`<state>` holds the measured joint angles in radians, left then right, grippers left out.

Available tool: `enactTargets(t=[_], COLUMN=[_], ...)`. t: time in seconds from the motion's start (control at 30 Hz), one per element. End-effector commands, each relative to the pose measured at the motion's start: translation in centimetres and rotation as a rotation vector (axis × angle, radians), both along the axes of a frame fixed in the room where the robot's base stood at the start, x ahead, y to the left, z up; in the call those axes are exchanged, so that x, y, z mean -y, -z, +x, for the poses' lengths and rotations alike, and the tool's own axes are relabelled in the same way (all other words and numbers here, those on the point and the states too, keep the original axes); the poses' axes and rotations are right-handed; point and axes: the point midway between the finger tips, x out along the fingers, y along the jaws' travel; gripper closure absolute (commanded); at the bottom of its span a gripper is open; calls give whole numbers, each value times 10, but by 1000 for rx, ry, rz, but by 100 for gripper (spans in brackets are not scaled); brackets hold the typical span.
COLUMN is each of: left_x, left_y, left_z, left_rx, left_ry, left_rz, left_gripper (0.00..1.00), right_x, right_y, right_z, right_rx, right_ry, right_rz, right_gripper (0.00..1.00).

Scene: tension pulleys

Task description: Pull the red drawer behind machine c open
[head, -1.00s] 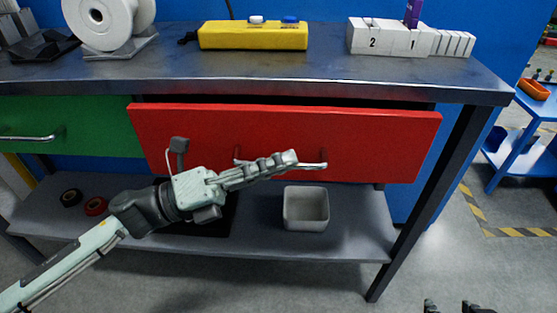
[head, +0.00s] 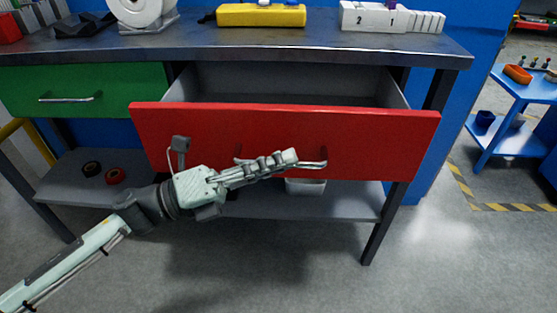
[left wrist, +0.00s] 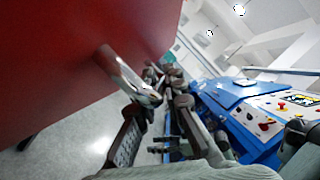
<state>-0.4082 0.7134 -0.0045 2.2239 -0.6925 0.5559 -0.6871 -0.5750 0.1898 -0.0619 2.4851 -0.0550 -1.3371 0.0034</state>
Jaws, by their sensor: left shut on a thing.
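The red drawer (head: 360,140) is pulled out well in front of the workbench, and its grey inside shows behind the front panel. Its metal handle (head: 315,164) runs along the middle of the panel. My left gripper (head: 290,158) is shut on the handle. In the left wrist view, the red panel (left wrist: 70,60) fills the upper left, and the handle (left wrist: 125,70) runs to the gripper fingers (left wrist: 150,100). The fingers hide part of the handle. My right gripper does not show clearly in the current views.
A green drawer (head: 90,88) is shut at the left. The bench top (head: 240,42) holds a yellow box (head: 262,15) and a white numbered block (head: 375,18). A pale bin (head: 305,186) stands on the lower shelf (head: 350,198). A blue cart (head: 510,110) stands at the right.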

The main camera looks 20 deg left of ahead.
Motion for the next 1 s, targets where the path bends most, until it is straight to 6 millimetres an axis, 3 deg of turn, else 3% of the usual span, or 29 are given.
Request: enactTargets(t=[0.27, 0.3, 0.47, 1.0], left_x=[0, 0, 0, -8], left_y=[0, 0, 0, 3], left_z=[0, 0, 0, -5], left_rx=[0, 0, 0, -2], left_ry=[-1, -1, -1, -2], left_rz=[-1, -1, -1, -1], left_gripper=[100, 89, 69, 69], right_x=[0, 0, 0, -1], right_y=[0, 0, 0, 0], right_z=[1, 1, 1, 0], right_rx=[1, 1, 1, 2], right_ry=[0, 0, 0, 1], right_rz=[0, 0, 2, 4], right_gripper=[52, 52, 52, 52])
